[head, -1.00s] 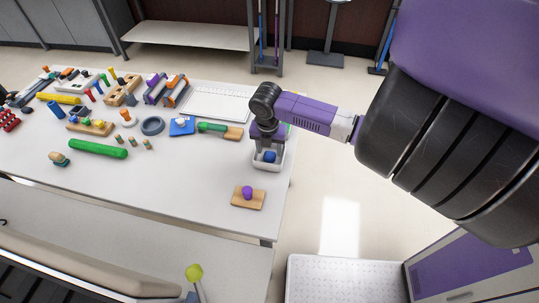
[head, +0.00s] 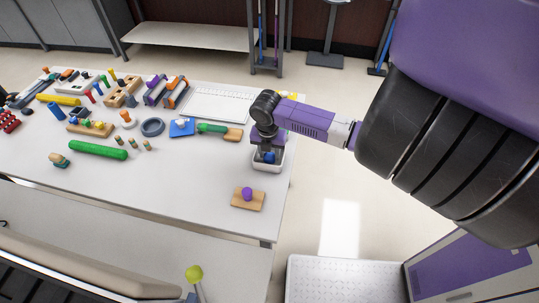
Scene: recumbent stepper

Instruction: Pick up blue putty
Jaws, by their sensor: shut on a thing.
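The blue putty (head: 269,157) is a small dark blue ball in a white tray (head: 268,168) near the right edge of the white table. My gripper (head: 268,153) points down over the tray and is shut on the blue putty. The fingers hide part of the ball, and I cannot tell whether it still touches the tray floor.
A purple ball (head: 247,194) on a wooden board (head: 248,201) lies in front of the tray. A green-handled tool (head: 212,128) and a blue square (head: 181,128) lie to the left. A green roll (head: 97,149) lies further left. The table's front middle is clear.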

